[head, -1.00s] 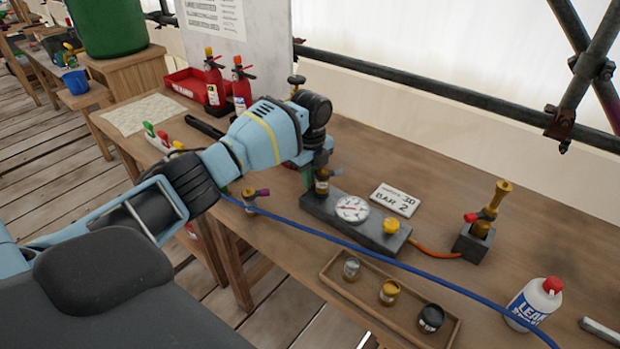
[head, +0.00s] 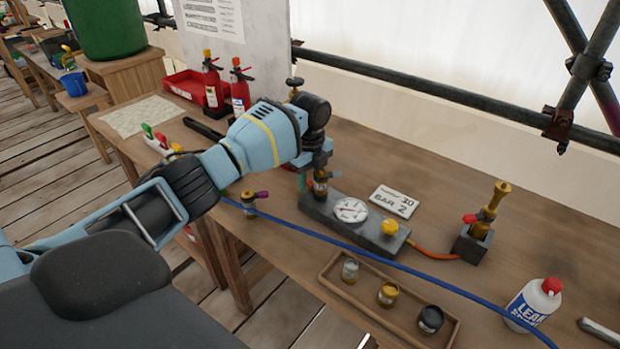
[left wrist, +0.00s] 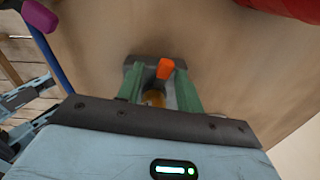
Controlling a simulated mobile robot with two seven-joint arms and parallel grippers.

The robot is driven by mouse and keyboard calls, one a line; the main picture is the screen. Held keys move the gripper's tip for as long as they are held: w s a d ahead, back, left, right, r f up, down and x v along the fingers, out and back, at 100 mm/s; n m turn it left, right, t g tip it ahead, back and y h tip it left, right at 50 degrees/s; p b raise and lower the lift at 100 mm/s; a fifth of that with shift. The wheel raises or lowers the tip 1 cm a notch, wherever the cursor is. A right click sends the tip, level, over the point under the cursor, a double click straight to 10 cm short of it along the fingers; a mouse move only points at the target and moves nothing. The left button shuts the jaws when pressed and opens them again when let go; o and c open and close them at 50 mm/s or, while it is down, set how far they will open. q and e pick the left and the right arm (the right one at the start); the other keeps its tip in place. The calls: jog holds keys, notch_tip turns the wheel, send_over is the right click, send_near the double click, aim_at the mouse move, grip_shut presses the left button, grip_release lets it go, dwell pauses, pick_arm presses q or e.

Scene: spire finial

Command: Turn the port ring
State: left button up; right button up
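A grey gauge block (head: 368,232) on the bench carries a white dial (head: 351,210), a yellow knob (head: 390,227) and, at its left end, an upright dark and brass port fitting (head: 320,186). My left gripper (head: 310,172) points down at this fitting from above. In the left wrist view, the green fingers of my left gripper (left wrist: 160,80) stand apart on either side of a brass part (left wrist: 154,97) with an orange piece (left wrist: 165,69) beyond it. A gap shows at the right finger. I cannot make out the ring clearly. My right gripper is not in view.
A brass valve with a red handle (head: 484,216) stands right of the block. A blue hose (head: 340,240) runs in front, then a wooden tray (head: 345,294) with three small jars. A number card (head: 394,201) lies behind; a leak spray bottle (head: 535,303) stands at right.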

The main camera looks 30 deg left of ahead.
aim_at(310, 184)
pick_arm(q)
notch_tip(310, 184, up, 6)
jog(key=shift+r, duration=0.95)
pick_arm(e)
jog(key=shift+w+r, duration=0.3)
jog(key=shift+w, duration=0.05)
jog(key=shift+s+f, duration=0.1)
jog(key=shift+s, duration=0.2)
